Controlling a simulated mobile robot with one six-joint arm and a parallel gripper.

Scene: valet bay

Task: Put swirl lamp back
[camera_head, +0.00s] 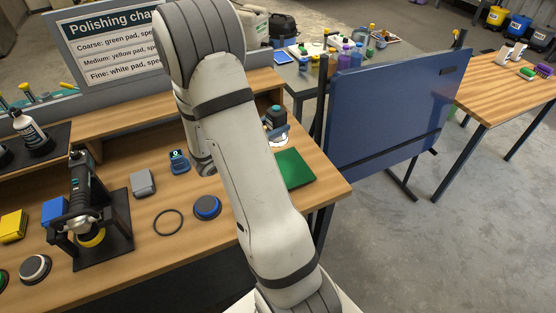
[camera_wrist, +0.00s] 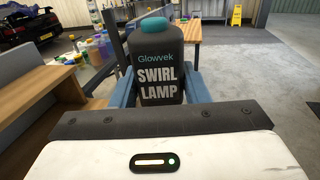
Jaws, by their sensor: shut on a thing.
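The swirl lamp (camera_wrist: 157,62) is a dark grey, bottle-shaped body with a teal top and the words "Glowvek SWIRL LAMP". In the wrist view it stands upright between the two blue fingers of my gripper (camera_wrist: 160,92), which is shut on it. In the head view the lamp (camera_head: 276,114) shows just right of my arm, near the bench's right end, with my gripper (camera_head: 272,129) partly hidden behind my arm. A green square mat (camera_head: 296,168) lies on the bench near it, partly covered by my arm. I cannot tell the lamp's height above the bench.
The wooden bench (camera_head: 143,239) holds a polisher (camera_head: 82,190) in a black stand, a black ring (camera_head: 168,222), a blue round pad (camera_head: 207,207), a grey block (camera_head: 143,183) and a small blue gauge (camera_head: 179,162). A blue panel (camera_head: 392,108) stands right of the bench. Floor beyond is open.

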